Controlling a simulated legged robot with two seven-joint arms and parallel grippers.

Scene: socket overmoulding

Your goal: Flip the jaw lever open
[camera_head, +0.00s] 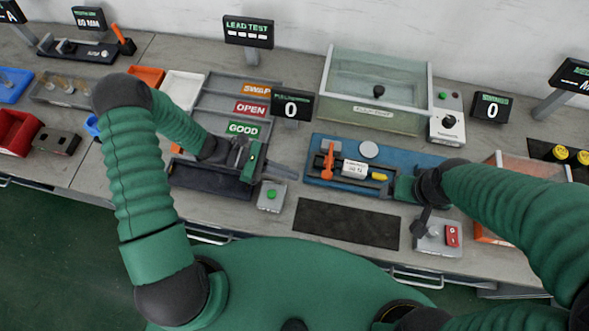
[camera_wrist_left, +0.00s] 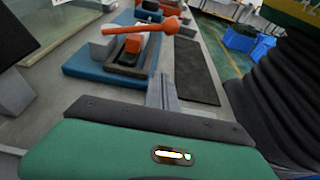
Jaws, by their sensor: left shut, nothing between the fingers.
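The jaw lever (camera_head: 328,160) is orange and sits at the left end of the blue fixture (camera_head: 320,184). In the left wrist view the orange lever (camera_wrist_left: 140,27) lies across the top of its block, its round knob at the right. My left gripper (camera_head: 284,169) is shut and empty, to the left of the lever and apart from it. Its fingers (camera_wrist_left: 163,92) point toward the fixture in the left wrist view. My right gripper (camera_head: 402,190) is at the right end of the blue fixture; its fingers are not clear.
A white labelled block (camera_head: 354,168) and a yellow piece (camera_head: 379,177) sit on the fixture. A green-button box (camera_head: 272,197) stands below my left gripper. A dark mat (camera_head: 345,222) lies in front. A clear-walled tank (camera_head: 375,90) stands behind.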

